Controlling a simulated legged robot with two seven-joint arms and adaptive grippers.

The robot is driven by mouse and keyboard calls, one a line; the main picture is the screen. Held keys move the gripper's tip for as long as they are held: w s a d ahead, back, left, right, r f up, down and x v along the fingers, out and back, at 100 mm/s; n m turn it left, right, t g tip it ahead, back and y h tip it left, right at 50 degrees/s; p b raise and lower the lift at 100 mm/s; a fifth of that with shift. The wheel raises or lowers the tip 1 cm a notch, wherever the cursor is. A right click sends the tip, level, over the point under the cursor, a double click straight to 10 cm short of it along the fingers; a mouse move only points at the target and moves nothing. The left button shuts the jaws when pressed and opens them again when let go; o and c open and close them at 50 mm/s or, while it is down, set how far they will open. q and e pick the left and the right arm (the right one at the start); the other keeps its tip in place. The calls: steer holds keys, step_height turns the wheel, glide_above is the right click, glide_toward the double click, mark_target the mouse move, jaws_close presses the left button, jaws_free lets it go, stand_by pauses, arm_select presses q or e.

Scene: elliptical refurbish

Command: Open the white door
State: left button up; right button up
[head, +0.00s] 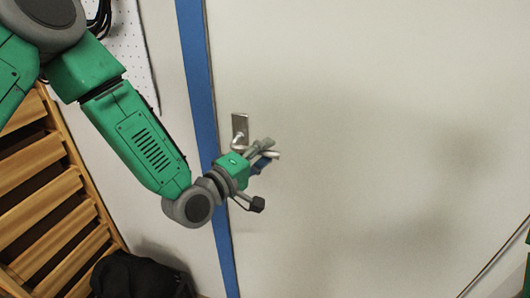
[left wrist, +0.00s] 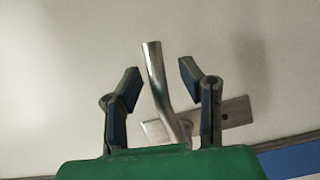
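The white door (head: 370,110) fills most of the head view, with a blue frame strip (head: 199,85) along its left edge. Its silver lever handle (head: 238,141) sits on a metal plate (head: 240,124) near that edge. My left gripper (head: 272,150) is at the handle and partly covers it in the head view. In the left wrist view the handle's bar (left wrist: 155,72) stands between the two open fingers of my left gripper (left wrist: 157,78), with a gap on both sides. The handle's plate (left wrist: 236,112) shows behind the right finger. My right gripper is not in view.
A wooden slatted piece (head: 45,190) stands at the left, with a black bag (head: 140,275) on the floor beside it. A white perforated board (head: 130,50) is on the wall at upper left. The door surface right of the handle is clear.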

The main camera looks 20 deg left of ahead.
arm_select(q)
jaws_close()
steer(key=shift+f, duration=0.1)
steer(key=shift+a+f+m+g+y+p, duration=0.2)
steer(key=shift+a+f+m+g+y, duration=0.15)
steer(key=shift+f+m, duration=0.6)
steer(key=shift+a+f+m+g+y+p, duration=0.35)
steer(key=shift+f+m, duration=0.35)
steer(key=shift+m, duration=0.5)
steer(key=shift+a+f+m+g+y+p, duration=0.15)
steer(key=shift+f+m+g+y, duration=0.25)
steer(key=shift+f+m, duration=0.55)
steer(key=shift+r, duration=0.1)
